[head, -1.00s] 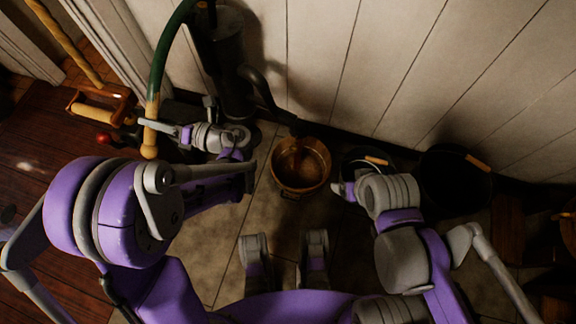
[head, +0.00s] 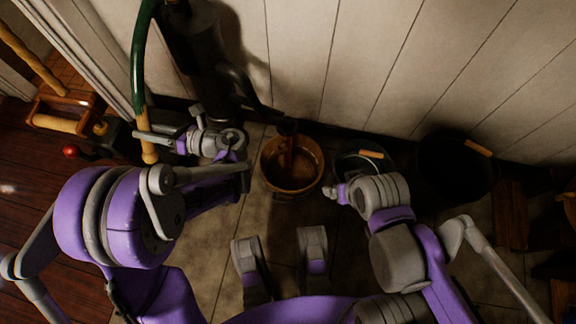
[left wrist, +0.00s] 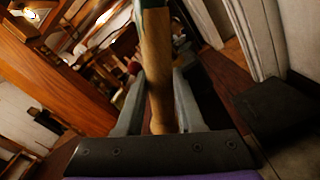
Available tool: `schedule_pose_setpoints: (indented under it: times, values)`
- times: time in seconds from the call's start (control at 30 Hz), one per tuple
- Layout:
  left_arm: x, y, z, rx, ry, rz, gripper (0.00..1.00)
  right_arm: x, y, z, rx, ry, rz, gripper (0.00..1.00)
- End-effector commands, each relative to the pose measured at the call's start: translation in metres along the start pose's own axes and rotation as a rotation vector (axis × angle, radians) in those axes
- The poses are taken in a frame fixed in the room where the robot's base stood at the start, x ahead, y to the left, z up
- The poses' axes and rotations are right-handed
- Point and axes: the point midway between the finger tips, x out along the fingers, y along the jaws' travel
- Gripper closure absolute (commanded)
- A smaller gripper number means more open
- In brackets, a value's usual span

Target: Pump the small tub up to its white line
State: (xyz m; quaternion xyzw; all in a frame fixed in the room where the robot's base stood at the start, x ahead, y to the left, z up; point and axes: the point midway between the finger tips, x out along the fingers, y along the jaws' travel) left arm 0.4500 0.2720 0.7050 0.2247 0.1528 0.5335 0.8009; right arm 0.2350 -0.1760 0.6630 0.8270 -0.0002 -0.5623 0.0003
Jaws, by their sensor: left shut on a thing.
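A dark pump (head: 195,50) stands against the wall, with a green lever (head: 141,55) ending in a wooden grip (head: 147,135). My left gripper (head: 143,143) is shut on this grip; in the left wrist view the grip (left wrist: 157,75) stands between the two fingers. The small brown tub (head: 268,178) sits on the floor under the pump's spout (head: 287,126). Its inside is brown with a streak below the spout; I cannot make out the white line or the water level. My right gripper (head: 338,193) is beside a dark bucket; its fingers are too small to read.
Two dark buckets with wooden handle grips, a smaller one (head: 345,165) and a larger one (head: 450,185), stand right of the tub along the wall. A red knob (head: 70,152) and a wooden-handled frame (head: 55,122) are at left. Tiled floor (head: 275,230) is clear in front.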

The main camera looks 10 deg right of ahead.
Motion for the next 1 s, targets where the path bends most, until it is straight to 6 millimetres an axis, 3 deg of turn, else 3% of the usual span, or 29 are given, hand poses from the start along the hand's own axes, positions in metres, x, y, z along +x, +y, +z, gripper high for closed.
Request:
schedule_pose_setpoints:
  times: [0.27,0.5,0.63,1.0]
  values:
    - [0.000,0.007,0.006,0.018,-0.007,0.004,1.00,-0.005,0.000,-0.001,0.000,0.001,0.000,0.12]
    - [0.000,0.057,0.044,0.209,-0.009,0.006,1.00,-0.045,0.000,-0.011,0.000,0.013,0.000,0.12]
    - [0.000,0.076,0.056,0.298,-0.009,0.005,1.00,-0.059,0.000,-0.015,0.000,0.018,0.000,0.12]
    - [0.000,0.080,0.056,0.336,-0.007,0.004,1.00,-0.060,0.000,-0.015,0.000,0.018,0.000,0.12]
